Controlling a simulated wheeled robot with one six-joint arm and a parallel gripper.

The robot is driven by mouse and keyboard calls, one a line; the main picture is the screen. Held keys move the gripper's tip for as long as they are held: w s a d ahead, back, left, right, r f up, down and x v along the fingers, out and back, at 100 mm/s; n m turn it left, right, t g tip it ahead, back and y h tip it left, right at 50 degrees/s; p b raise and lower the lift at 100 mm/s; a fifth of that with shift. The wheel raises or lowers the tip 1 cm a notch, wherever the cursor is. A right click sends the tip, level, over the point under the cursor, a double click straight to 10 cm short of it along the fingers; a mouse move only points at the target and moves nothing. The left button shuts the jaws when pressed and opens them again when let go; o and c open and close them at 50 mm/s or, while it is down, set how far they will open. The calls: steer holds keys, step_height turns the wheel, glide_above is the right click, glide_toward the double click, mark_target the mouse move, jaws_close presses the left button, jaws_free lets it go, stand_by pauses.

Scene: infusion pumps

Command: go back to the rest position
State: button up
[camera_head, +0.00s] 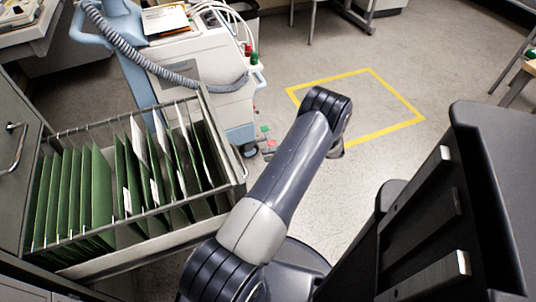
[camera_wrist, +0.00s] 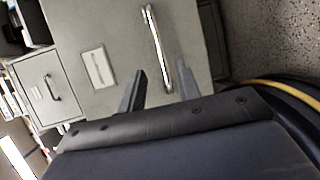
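My gripper (camera_wrist: 160,82) shows in the wrist view as two dark fingers standing apart, with nothing held between them. Beyond them is a grey cabinet front with a long metal handle (camera_wrist: 155,45) and a pale label plate (camera_wrist: 98,67). The handle's near end appears between the fingertips in the picture; I cannot tell the distance, but the fingers are not closed on it. In the head view my arm reaches forward over the floor, and the gripper itself is hidden behind the arm's far joint.
An open drawer (camera_head: 120,262) full of green folders (camera_head: 95,195) is left of my arm. A blue-and-white medical cart (camera_head: 215,95) stands behind it. A yellow floor square (camera_head: 400,98) lies on clear floor beyond my arm. A second cabinet drawer (camera_wrist: 48,88) shows in the wrist view.

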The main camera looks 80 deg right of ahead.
mark_target(239, 158)
steer(key=shift+w, duration=0.1)
steer(key=b+x, duration=0.1)
steer(key=x, duration=0.9)
steer(key=shift+b, duration=0.35)
steer(key=shift+w+a, duration=0.3)
steer(key=shift+w, duration=0.25)
